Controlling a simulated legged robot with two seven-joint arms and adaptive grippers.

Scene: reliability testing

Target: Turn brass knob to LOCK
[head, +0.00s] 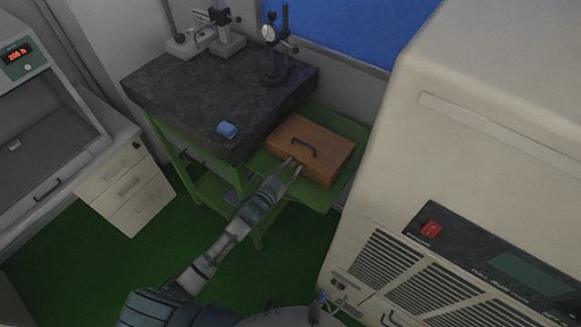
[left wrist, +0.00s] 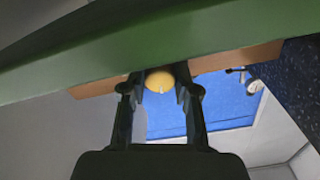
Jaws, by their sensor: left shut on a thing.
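A brown wooden box (head: 320,139) with a dark handle (head: 304,146) on top sits on a green shelf beside the dark stone table. My left gripper (head: 295,166) reaches the near side of this box. In the left wrist view, a round brass knob (left wrist: 160,81) with a small pale mark lies between the two fingers of my left gripper (left wrist: 161,88), which is shut on it. In the head view the fingers largely hide the knob. No LOCK lettering is readable. A small metal part at the bottom edge may belong to my right gripper, but its state is unclear.
The green shelf (head: 325,196) edge runs close to the gripper. A dark stone table (head: 185,92) holds a blue object (head: 227,130) and measuring stands (head: 274,60). A large beige machine (head: 480,130) stands close on the right. White drawers (head: 128,196) are at left.

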